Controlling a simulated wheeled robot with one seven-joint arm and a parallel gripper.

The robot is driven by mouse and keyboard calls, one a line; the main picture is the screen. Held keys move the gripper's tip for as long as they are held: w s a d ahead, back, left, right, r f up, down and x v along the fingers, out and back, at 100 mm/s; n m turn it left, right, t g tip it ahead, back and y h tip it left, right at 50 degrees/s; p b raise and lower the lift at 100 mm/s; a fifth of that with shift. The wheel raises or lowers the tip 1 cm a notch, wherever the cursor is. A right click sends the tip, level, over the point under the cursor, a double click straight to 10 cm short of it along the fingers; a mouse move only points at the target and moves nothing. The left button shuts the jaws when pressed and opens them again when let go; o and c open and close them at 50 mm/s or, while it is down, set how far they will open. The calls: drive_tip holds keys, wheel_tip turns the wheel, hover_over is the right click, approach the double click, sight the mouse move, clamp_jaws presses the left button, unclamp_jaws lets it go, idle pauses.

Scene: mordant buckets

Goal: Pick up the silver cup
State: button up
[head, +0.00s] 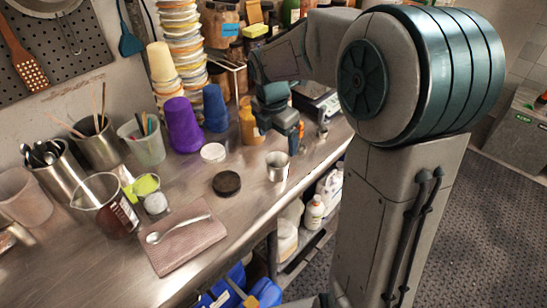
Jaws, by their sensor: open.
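A small silver cup (277,167) stands upright on the metal counter, close to its front edge. My gripper (282,128) is above and behind the cup, to the right of the orange-yellow bottle, pointing down. It is open and apart from the cup, with no object seen between its fingers. The fingertips are small in this view, and part of the arm hides the area behind them.
A black lid (227,184) and a white lid (213,153) lie left of the cup. Purple cups (183,126), blue cups (214,108) and an orange-yellow bottle (250,123) stand behind. A spoon (178,229) rests on a cloth (184,244) at front left.

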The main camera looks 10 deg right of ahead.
drive_tip(key=w+n, duration=0.2)
approach(278, 166)
drive_tip(key=shift+n, duration=0.3)
drive_tip(key=f, duration=0.4)
drive_tip(key=s+f, duration=0.1)
drive_tip(key=f, duration=0.2)
drive_tip(key=shift+s+d+f+p, duration=0.1)
drive_tip(key=shift+s+d+p, duration=0.05)
drive_tip(key=shift+p, duration=0.25)
drive_tip(key=shift+c, duration=0.3)
drive_tip(key=c, duration=1)
